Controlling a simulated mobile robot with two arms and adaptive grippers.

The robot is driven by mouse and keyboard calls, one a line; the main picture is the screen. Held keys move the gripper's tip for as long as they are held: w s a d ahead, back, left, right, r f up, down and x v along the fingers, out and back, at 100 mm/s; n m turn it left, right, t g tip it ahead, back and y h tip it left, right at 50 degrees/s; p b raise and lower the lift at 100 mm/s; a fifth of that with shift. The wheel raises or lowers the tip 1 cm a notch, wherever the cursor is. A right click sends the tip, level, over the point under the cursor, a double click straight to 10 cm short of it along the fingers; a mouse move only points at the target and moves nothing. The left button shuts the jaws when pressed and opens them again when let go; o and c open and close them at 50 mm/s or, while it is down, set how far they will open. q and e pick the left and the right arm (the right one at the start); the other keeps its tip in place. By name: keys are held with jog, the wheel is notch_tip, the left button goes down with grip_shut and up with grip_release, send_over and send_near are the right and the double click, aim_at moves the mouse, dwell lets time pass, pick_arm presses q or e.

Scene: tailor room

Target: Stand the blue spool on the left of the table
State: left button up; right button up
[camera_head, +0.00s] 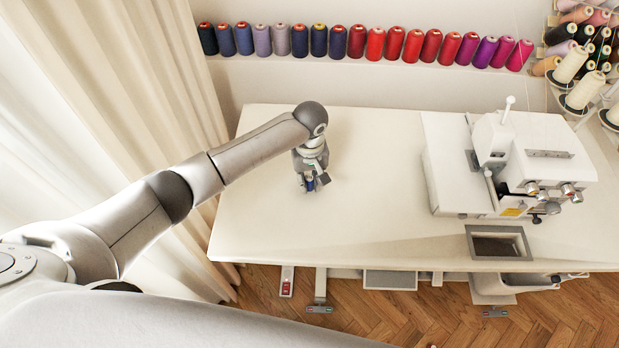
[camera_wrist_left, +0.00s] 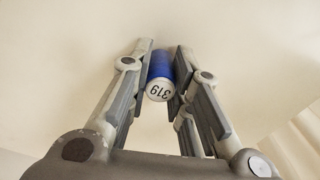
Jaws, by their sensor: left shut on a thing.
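The blue spool (camera_wrist_left: 161,70) is between the fingers of my left gripper (camera_wrist_left: 160,85) in the left wrist view. Its pale end, marked 319, faces the camera. In the head view the left gripper (camera_head: 311,180) points down over the left part of the white table (camera_head: 270,220). It is shut on the blue spool (camera_head: 310,185), which shows only as a small dark blue patch between the fingers. I cannot tell whether the spool's lower end touches the table. My right gripper is not in view.
A white sewing machine (camera_head: 525,165) stands on the table's right side, with a dark-framed opening (camera_head: 497,243) in front of it. A shelf of coloured spools (camera_head: 375,43) runs along the back wall. Curtains (camera_head: 110,90) hang at the left. The table's middle is clear.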

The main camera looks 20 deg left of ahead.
pick_arm(q)
jog(key=o, duration=0.8)
jog(key=shift+f, duration=0.1)
jog(key=shift+c, duration=0.2)
notch_tip(320, 180, up, 12)
jog(key=shift+b, duration=0.4)
jog(key=shift+d, duration=0.1)
